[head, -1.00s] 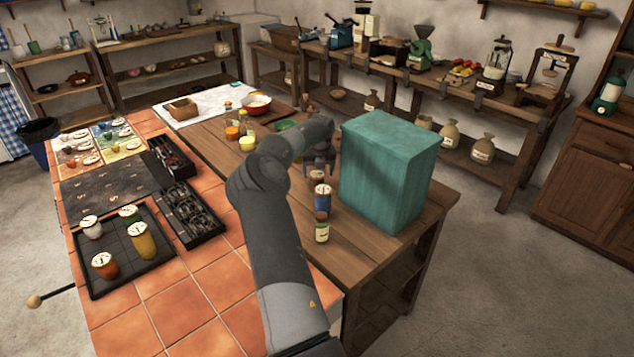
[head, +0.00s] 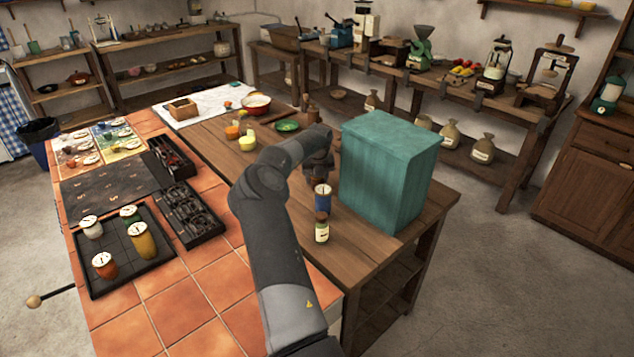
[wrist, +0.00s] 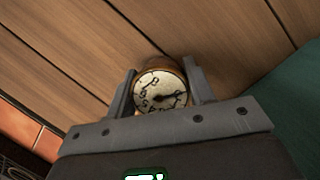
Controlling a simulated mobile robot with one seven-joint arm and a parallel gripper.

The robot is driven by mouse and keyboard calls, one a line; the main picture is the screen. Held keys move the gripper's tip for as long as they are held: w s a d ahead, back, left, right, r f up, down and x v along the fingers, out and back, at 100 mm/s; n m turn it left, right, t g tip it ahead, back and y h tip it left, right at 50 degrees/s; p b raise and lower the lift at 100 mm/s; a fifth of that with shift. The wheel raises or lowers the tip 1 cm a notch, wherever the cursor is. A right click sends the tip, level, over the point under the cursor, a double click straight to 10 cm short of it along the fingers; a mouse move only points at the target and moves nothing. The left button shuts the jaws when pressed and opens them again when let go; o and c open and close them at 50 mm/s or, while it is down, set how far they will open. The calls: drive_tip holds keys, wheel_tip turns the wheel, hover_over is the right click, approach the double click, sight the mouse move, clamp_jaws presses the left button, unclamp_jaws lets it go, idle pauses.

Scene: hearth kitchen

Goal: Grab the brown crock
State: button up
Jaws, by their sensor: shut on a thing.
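The brown crock (wrist: 165,62) is between my gripper's fingers in the wrist view, with its round pale lid, marked with dark letters, facing the camera. My gripper (wrist: 160,76) is shut on it, one finger on each side. In the head view, my gripper (head: 318,166) is low over the wooden table, left of the large teal box, and mostly hides the crock.
The tall teal box (head: 389,172) stands just to the right. A green bowl (head: 287,126) is behind.

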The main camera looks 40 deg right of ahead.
drive_tip(key=c, duration=0.5)
drive_tip(key=shift+o, duration=0.2)
drive_tip(key=shift+r, duration=0.1)
